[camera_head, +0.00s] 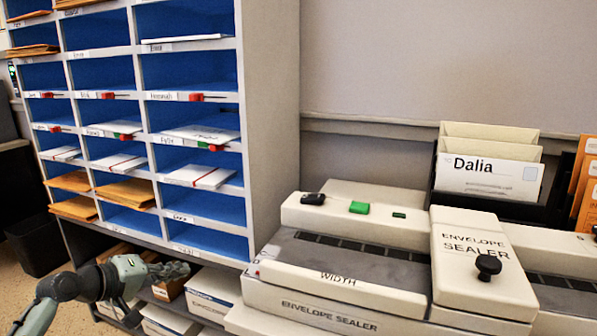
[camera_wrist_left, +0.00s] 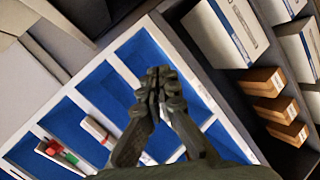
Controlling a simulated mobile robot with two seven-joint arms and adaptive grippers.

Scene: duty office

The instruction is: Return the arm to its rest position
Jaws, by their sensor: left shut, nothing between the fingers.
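My left arm comes in at the lower left of the head view. Its gripper (camera_head: 183,268) is in front of the lower edge of the mail sorter (camera_head: 268,130), near the shelf below it. In the left wrist view my left gripper (camera_wrist_left: 157,92) has its fingers together with nothing between them. Blue compartments of the sorter show behind the fingers there. My right arm and gripper do not show in either view.
An envelope sealer (camera_head: 340,290) fills the lower right. An envelope marked Dalia (camera_head: 488,177) stands in a dark holder behind it. Boxes (camera_head: 212,292) sit on the shelf under the sorter. A dark bin (camera_head: 36,245) stands on the floor at left.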

